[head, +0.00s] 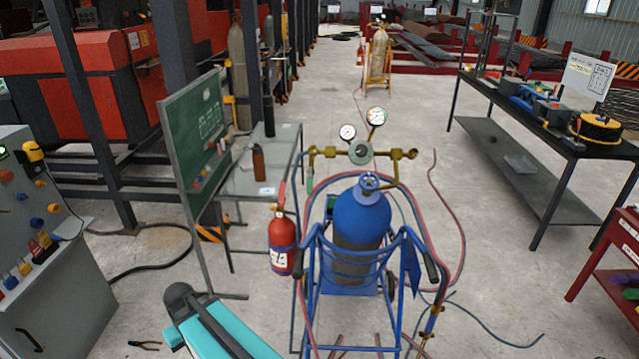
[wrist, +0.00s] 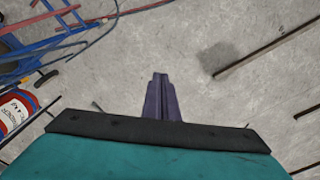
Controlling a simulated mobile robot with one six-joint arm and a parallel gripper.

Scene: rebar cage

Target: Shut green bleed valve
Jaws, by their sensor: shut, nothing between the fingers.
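A small green handle (head: 309,184), which looks like the green bleed valve, hangs below the left end of the brass manifold (head: 325,152) on the gas cylinder. It is too small to tell its exact position. The blue cylinder (head: 362,215) stands upright in a blue cart (head: 318,262). In the wrist view my gripper (wrist: 159,78) points over bare floor, its fingers shut and empty. The valve is not in the wrist view. In the head view my teal arm is low at the front left, well apart from the valve, and the fingers cannot be made out.
Red and blue hoses (head: 461,225) loop right of the cart. A green board (head: 195,128) and side table (head: 240,182) stand left.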

